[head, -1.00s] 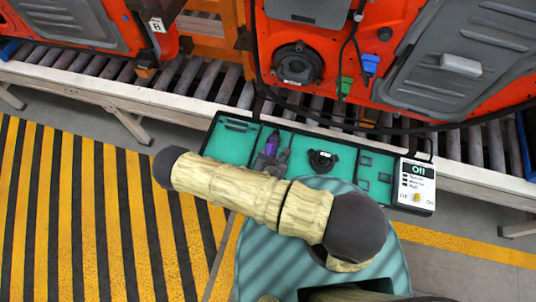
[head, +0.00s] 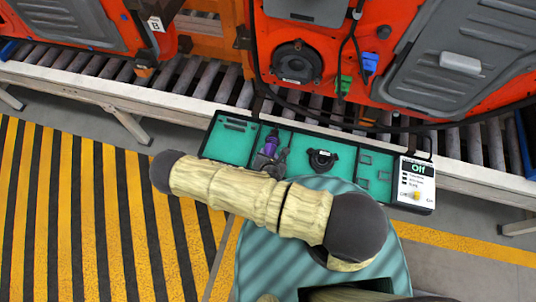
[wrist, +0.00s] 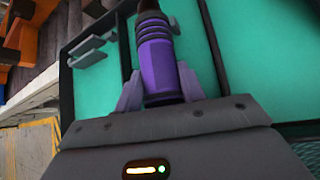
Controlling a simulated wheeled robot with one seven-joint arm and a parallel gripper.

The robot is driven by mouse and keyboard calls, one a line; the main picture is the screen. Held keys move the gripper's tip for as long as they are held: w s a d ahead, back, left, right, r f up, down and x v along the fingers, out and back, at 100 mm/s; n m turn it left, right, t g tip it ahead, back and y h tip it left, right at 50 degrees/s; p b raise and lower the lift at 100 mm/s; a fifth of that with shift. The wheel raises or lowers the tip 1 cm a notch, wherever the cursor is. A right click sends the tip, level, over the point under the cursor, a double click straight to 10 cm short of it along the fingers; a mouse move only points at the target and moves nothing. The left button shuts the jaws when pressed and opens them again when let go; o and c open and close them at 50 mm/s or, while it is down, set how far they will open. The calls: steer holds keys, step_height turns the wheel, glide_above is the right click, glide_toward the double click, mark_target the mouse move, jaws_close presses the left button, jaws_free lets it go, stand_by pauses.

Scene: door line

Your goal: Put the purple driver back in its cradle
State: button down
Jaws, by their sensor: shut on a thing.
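The purple driver (head: 272,141) is held upright or nearly so by my gripper (head: 270,158), over the second compartment from the left of the teal tray (head: 225,146). In the wrist view the purple driver (wrist: 157,55) stands between the two grey fingers of my gripper (wrist: 159,88), which are shut on it. Its dark tip end runs out of the top of that picture. A black round holder (head: 322,160), which may be the cradle, sits in the compartment to the right. Whether the driver touches the tray cannot be told.
A white control box (head: 415,185) reading "Off" is at the tray's right end. A roller conveyor (head: 185,75) runs behind, with orange doors (head: 400,60) and hanging cables above it. Yellow and black floor stripes (head: 75,220) lie to the left.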

steer(key=shift+w+a+f+b, duration=0.2)
steer(key=shift+a+f+b, duration=0.05)
steer(key=shift+a+b, duration=0.1)
stand_by(0.5)
steer(key=c, duration=0.8)
jaws_free()
steer(key=shift+s, duration=0.1)
steer(key=shift+o, duration=0.2)
steer(key=shift+f, duration=0.15)
steer(key=shift+s+d+f, duration=0.15)
steer(key=shift+s+d, duration=0.1)
steer(key=shift+s+r+p, duration=0.15)
steer(key=shift+r+p, duration=0.2)
steer(key=p+v, duration=0.7)
steer(key=v, duration=0.9)
steer(key=shift+r, duration=0.4)
steer(key=shift+s+a, duration=0.15)
